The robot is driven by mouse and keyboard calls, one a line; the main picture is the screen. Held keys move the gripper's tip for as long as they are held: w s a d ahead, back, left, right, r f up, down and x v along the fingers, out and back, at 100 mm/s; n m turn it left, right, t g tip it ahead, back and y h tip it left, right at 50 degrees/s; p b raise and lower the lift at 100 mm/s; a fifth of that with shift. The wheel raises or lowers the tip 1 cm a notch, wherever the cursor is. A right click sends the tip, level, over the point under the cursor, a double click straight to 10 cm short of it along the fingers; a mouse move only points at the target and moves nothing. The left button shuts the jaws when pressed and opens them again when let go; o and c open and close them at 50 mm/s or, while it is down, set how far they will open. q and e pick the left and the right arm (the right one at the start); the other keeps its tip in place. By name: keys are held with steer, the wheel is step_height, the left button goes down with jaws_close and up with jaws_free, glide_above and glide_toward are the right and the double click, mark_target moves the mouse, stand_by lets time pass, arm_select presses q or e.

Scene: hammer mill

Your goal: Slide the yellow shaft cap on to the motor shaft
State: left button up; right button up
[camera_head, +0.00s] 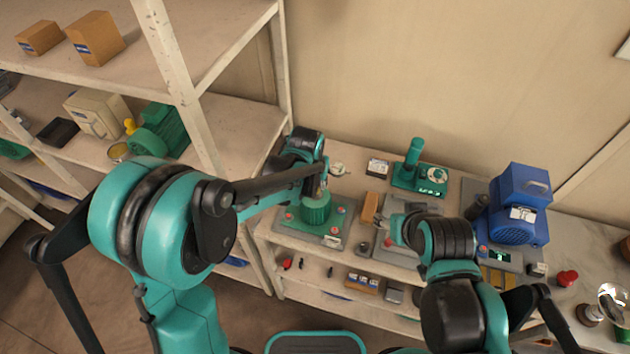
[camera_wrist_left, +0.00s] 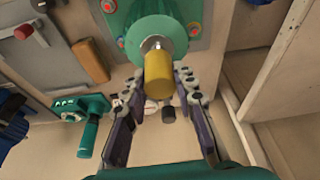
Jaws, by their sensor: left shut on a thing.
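The yellow shaft cap (camera_wrist_left: 159,76) is between the fingertips of my left gripper (camera_wrist_left: 162,85), which is shut on it. The cap is in line with the silver motor shaft (camera_wrist_left: 152,43), which shows just past the cap's far end. I cannot tell whether the cap overlaps the shaft. The shaft stands on a round green motor housing (camera_wrist_left: 126,37). In the head view the green motor (camera_head: 316,211) sits on a grey plate on the bench, with my left gripper (camera_head: 322,184) right above it. The cap is not clear there.
A blue motor (camera_head: 521,205) stands on the bench at the right. A green device with an upright handle (camera_head: 416,170) stands behind. An orange-brown block (camera_head: 370,208) lies right of the green motor's plate. A shelf post (camera_head: 282,70) rises close beside my left arm.

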arm_select(q)
steer(key=shift+f+b, duration=0.85)
steer(key=shift+f, duration=0.2)
steer(key=o, duration=0.9)
steer(key=v, duration=1.2)
steer(key=shift+a, duration=0.1)
steer(key=s+a+f+n+t+b, duration=0.1)
steer(key=s+a+f+t+b, duration=0.1)
steer(key=s+a+f+b, duration=0.4)
steer(key=s+a+f+n+t+b, duration=0.2)
steer(key=s+a+f+b, duration=0.4)
steer(key=s+a, duration=0.3)
steer(key=shift+s+a+y+b, duration=0.4)
steer(key=shift+a+b, duration=0.2)
steer(key=shift+a, duration=0.3)
